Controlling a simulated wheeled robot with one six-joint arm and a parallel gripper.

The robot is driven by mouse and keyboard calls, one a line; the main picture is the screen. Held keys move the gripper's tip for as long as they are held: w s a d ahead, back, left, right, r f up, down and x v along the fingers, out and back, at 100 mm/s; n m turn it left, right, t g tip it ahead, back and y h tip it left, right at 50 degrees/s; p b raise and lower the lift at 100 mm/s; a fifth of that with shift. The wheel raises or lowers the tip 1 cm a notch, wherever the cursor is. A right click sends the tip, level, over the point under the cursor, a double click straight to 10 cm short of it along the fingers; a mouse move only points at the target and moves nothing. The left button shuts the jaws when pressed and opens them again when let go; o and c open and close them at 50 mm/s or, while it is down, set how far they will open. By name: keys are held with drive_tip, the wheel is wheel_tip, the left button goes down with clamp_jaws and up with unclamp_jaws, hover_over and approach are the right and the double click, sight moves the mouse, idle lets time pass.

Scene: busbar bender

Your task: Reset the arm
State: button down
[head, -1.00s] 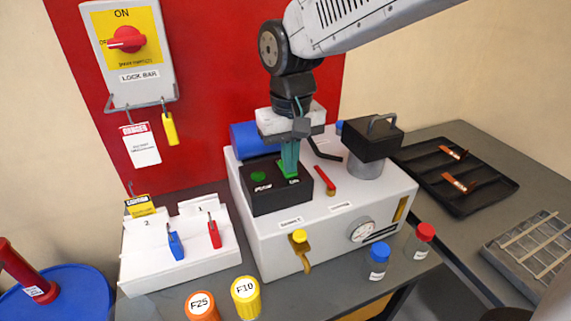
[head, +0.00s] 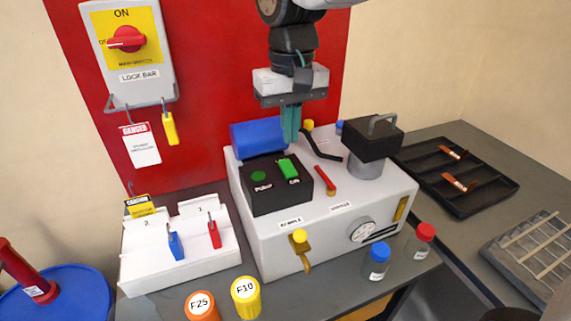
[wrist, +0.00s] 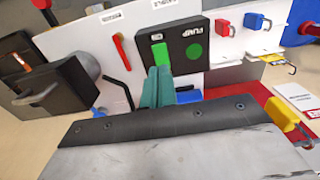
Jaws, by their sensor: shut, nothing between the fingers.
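My gripper (head: 290,124) hangs above the rear of the white bender machine (head: 345,222), with its green fingers shut and empty. It is behind and above the black control box (head: 277,200), apart from it. The box carries a round green pump button (head: 258,176) and a green rocker switch (head: 289,168). In the wrist view my green fingers (wrist: 158,88) show in front of the control box (wrist: 172,65). The gripper covers part of the blue cylinder's (head: 256,138) right end in the head view.
A black block with a handle (head: 372,142), a red lever (head: 325,181) and a bent black rod (head: 322,150) stand on the machine. A lock bar switch (head: 128,50) is on the red wall panel. Bottles, padlocks and a black tray (head: 440,195) surround the machine.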

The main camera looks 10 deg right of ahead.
drive_tip(key=shift+r, duration=0.1)
drive_tip(key=shift+s, duration=0.15)
drive_tip(key=s+d+f+m+t, duration=0.1)
drive_tip(key=s+d+f+m, duration=0.2)
drive_tip(key=s+d, duration=1.6)
drive_tip(key=shift+s+d+f, duration=0.15)
drive_tip(key=shift+d+f, duration=0.45)
drive_tip(key=shift+d, duration=0.2)
drive_tip(key=shift+a, duration=0.1)
idle(0.9)
